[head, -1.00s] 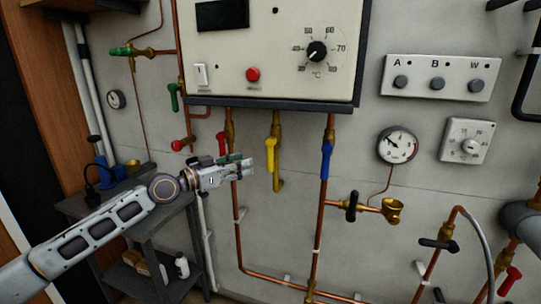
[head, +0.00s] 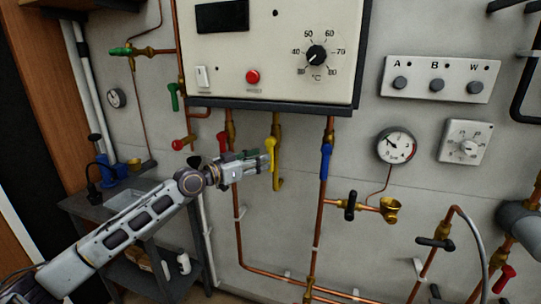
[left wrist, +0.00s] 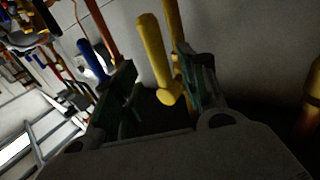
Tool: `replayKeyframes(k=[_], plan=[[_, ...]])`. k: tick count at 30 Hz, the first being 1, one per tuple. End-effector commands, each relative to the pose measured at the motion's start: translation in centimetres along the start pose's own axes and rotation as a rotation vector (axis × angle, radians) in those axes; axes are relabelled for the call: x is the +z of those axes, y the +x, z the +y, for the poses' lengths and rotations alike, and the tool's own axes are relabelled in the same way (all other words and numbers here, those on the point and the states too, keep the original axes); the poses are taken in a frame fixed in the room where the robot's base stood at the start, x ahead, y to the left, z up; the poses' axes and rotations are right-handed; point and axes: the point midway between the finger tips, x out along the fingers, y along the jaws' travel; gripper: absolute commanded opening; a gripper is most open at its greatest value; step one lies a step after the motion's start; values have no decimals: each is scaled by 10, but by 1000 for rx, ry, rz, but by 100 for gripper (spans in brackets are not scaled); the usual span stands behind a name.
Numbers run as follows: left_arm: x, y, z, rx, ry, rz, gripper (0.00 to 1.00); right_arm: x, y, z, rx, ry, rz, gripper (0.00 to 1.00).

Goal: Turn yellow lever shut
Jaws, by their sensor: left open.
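The yellow lever (head: 271,148) hangs straight down along its brass valve and pipe, under the white control box. My left gripper (head: 262,161) is open with its fingertips at the lever, coming from the left. In the left wrist view the yellow lever (left wrist: 153,52) stands between the two open fingers (left wrist: 157,72), closer to the right one. I cannot tell whether a finger touches it. Part of the lever's lower end is hidden by the fingertips in the head view. My right gripper is not in view.
A red lever (head: 222,142) is just left of the yellow one, close to my gripper. A blue lever (head: 326,160) is on the pipe to the right. The control box (head: 235,85) overhangs above. A grey trolley (head: 120,205) stands below left.

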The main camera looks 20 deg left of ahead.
Motion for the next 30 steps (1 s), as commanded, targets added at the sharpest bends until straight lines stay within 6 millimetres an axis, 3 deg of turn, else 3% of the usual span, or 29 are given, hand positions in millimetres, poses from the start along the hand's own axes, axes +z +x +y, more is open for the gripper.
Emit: replayKeyframes(k=[18, 30], plan=[[-1, 47, -1, -1, 0, 2, 42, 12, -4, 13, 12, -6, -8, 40], [0, 54, 0, 0, 0, 1, 42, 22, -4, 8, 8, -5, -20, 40]])
